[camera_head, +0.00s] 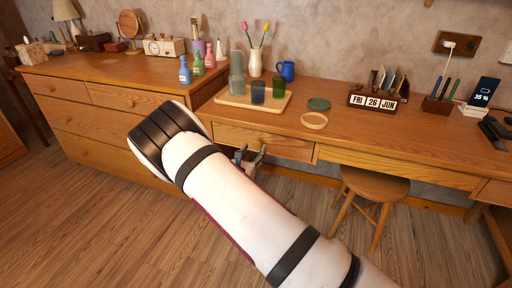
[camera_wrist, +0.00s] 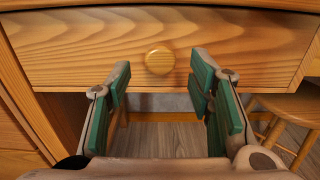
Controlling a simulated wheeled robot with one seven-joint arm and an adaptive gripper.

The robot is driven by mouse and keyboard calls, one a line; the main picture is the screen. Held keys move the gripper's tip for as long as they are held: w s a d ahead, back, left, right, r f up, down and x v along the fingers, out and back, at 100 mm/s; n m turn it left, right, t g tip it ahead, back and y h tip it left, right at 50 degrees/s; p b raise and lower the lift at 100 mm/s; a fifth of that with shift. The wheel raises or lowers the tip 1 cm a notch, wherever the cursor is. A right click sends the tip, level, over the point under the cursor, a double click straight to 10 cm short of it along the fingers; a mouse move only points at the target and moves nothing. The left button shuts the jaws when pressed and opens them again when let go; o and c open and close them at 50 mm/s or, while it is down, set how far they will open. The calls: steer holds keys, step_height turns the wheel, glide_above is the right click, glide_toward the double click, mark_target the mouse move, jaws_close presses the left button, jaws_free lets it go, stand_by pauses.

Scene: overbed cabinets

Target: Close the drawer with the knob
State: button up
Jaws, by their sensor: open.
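The wooden drawer (camera_head: 275,145) sits under the desk top, and my arm partly covers it in the head view. Its front fills the upper part of the wrist view (camera_wrist: 90,50). The round wooden knob (camera_wrist: 160,60) shows at the middle of that front; I cannot make it out in the head view. My gripper (camera_wrist: 161,74) is open and empty, with green-padded fingers pointing at the drawer. The knob appears between the fingertips, with a gap on each side. I cannot tell how far the drawer stands out. My gripper (camera_head: 250,155) is small and partly hidden in the head view.
The desk top (camera_head: 350,135) above holds a tray (camera_head: 232,99) with glasses. A wooden stool (camera_head: 375,184) stands under the desk to the right. A chest of drawers (camera_head: 90,120) stands to the left. Wooden floor (camera_head: 90,235) lies open in front.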

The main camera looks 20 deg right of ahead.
steer(key=v, duration=0.8)
steer(key=shift+s, duration=0.1)
steer(key=s+d+r+m+g+h, duration=0.1)
steer(key=s+d+r+m+g, duration=0.65)
steer(key=s+r+m, duration=0.3)
steer(key=s+d+r+m+g+h, duration=0.1)
steer(key=s+d+r+m+g, duration=0.6)
steer(key=s+d+r+m, duration=0.3)
steer(key=s+a+r+m+g+y, duration=0.1)
steer(key=s+a+r+m+y, duration=0.15)
steer(key=s, duration=0.45)
steer(key=s+a+r+m+g+y, duration=0.15)
steer(key=s+y, duration=0.25)
steer(key=s, duration=0.4)
steer(key=s+a+m+t+y, duration=0.35)
steer(key=s+a+y, duration=0.25)
steer(key=s+a, duration=0.4)
step_height(320, 180, up, 25)
steer(key=s+d+t+p, duration=0.1)
steer(key=t+p, duration=0.2)
steer(key=p, duration=2)
steer(key=shift+s+m, duration=0.35)
steer(key=shift+m, duration=0.05)
